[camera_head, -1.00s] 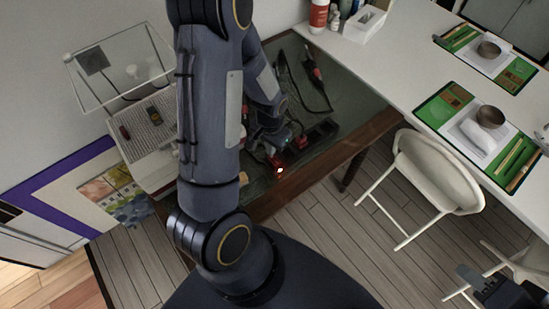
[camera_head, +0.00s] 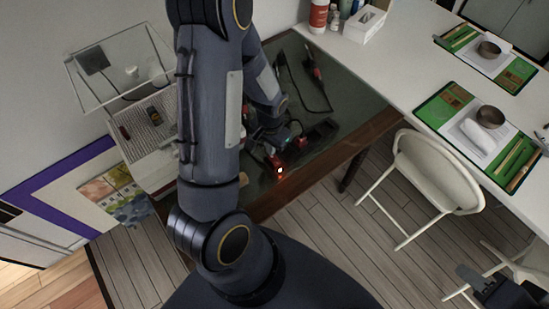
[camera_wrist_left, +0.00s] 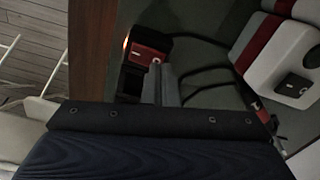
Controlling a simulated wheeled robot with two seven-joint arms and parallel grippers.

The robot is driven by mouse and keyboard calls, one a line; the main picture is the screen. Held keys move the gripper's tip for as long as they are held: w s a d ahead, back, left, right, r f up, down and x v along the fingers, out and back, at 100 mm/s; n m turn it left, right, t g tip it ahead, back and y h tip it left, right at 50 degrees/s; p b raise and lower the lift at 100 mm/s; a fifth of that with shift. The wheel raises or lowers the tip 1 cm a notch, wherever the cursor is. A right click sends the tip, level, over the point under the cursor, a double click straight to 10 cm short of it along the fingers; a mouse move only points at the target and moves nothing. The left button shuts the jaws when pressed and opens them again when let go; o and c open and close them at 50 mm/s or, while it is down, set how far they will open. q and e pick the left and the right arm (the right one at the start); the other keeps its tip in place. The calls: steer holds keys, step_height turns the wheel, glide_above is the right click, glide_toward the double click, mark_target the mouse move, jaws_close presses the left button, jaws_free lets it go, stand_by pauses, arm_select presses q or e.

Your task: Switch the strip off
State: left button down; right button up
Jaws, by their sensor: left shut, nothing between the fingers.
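The dark strip (camera_head: 322,132) lies on the green-topped table, with red blocks (camera_head: 300,143) at its near part. A small light (camera_head: 280,171) glows orange-white at its near end. In the left wrist view the black strip (camera_wrist_left: 131,80) runs beside the fingers, and a red block (camera_wrist_left: 150,46) has an orange glow at its left edge. My left gripper (camera_wrist_left: 162,78) is shut and empty, its fingertips close to the red block; contact cannot be told. In the head view my left arm hides part of the strip. My right gripper (camera_head: 503,292) is at the lower right corner, its fingers unclear.
A soldering-type tool with a cable (camera_head: 316,72) lies farther back on the table (camera_head: 350,95). A glass-lidded case (camera_head: 150,125) stands left. A white table (camera_head: 415,60) with place mats and a white chair (camera_head: 437,175) are right.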

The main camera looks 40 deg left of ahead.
arm_select(q)
steer(key=shift+f+b, duration=0.9)
steer(key=shift+f, duration=0.1)
stand_by(0.6)
steer(key=shift+r, duration=0.15)
steer(key=shift+r+p, duration=0.55)
steer(key=shift+r, duration=0.1)
steer(key=shift+r, duration=0.3)
step_height(320, 180, up, 7)
steer(key=d+n+t+h, duration=0.1)
steer(key=d, duration=0.1)
step_height(320, 180, up, 8)
steer(key=r+n+t+h, duration=0.1)
steer(key=t, duration=0.1)
glide_above(275, 160)
steer(key=s+d, duration=0.3)
steer(key=s, duration=0.1)
steer(key=s+d+r+t+h, duration=0.1)
steer(key=s+d+r+t, duration=0.1)
steer(key=s+d+r, duration=0.3)
steer(key=s+r, duration=0.2)
steer(key=s, duration=0.2)
steer(key=shift+d+t+h, duration=0.2)
steer(key=shift+t+h, duration=0.1)
steer(key=shift+h, duration=0.1)
